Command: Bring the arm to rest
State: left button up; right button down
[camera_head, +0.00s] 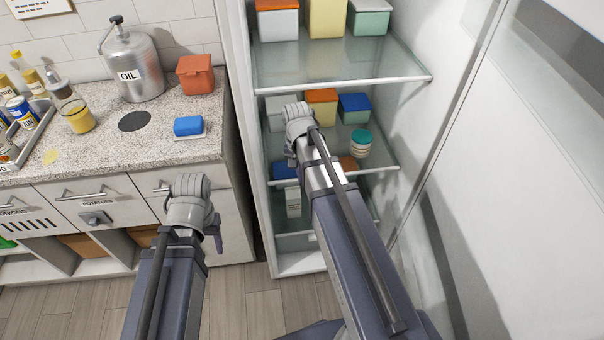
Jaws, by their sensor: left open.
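My left arm (170,285) comes up from the bottom, left of the middle. It ends in a grey rounded joint (188,205) in front of the counter drawers. Only a small dark part by that joint shows of my left gripper (216,236); it is open, with nothing seen in it. My right arm (345,225) reaches up in front of the open fridge, its grey joint (298,122) overlapping the middle shelf in the picture. The right gripper's fingers are hidden.
The open fridge (340,75) holds lidded boxes and a teal-lidded jar (361,143). The granite counter (100,145) carries an oil can (135,68), a red-orange box (195,75), a blue item (188,126) and a tray of bottles and cans. Floor (250,305) shows between the arms.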

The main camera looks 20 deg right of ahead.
jog(key=shift+a, duration=0.1)
jog(key=s+a+r+n+p, duration=0.2)
jog(key=s+a+n, duration=0.3)
jog(key=a, duration=0.4)
jog(key=s+a+r+n+p, duration=0.2)
jog(key=s+a+n, duration=0.4)
jog(key=a, duration=0.3)
jog(key=shift+s+a+r+n+h, duration=0.2)
jog(key=shift+s+a+n+h, duration=0.15)
jog(key=shift+s, duration=0.4)
